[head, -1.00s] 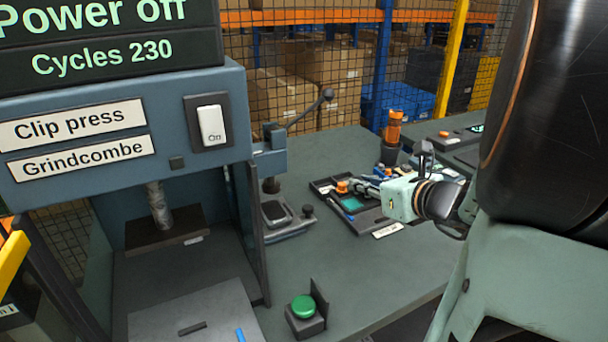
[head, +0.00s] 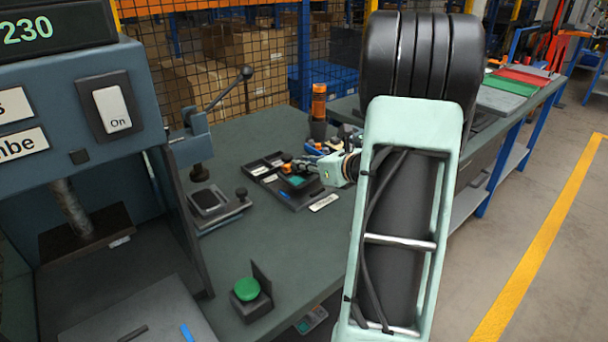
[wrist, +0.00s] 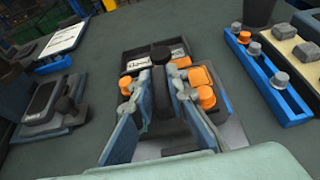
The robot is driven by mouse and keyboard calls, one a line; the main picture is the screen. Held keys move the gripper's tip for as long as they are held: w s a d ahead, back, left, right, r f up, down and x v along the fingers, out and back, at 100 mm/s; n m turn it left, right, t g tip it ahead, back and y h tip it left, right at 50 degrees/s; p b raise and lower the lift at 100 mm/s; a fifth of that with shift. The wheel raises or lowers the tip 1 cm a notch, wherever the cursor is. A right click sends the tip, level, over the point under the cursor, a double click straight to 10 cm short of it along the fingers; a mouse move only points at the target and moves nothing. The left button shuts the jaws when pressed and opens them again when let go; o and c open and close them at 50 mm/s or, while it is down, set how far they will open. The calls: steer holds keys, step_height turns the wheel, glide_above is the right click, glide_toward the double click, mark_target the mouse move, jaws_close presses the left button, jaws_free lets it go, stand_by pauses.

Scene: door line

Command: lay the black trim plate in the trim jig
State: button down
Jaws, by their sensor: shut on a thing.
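My gripper (wrist: 158,78) is shut on a dark upright piece (wrist: 160,100) with a rounded top, which I take to be the black trim plate; the fingers hide much of it. In the head view my gripper (head: 300,165) is over or just above the dark parts tray (head: 273,168), small behind my arm. The trim jig (head: 208,203) stands to the left of the tray, with a dark rectangular face in a pale rim and a black knob. The jig also shows at the left of the wrist view (wrist: 45,108).
A clamp with a long lever (head: 222,95) stands behind the jig. The press (head: 75,115) and green button (head: 246,289) are at left and front. A blue rack of knobs (wrist: 265,80) is right of my gripper. Bare bench (head: 290,240) lies in front of the tray.

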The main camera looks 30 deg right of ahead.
mark_target(305, 174)
steer(key=shift+w+d+f, duration=0.15)
steer(key=shift+f, duration=0.15)
steer(key=shift+f+b, duration=0.35)
steer(key=shift+f, duration=1.1)
steer(key=shift+f, duration=0.1)
steer(key=shift+f, duration=0.15)
steer(key=c, duration=1.9)
jaws_free()
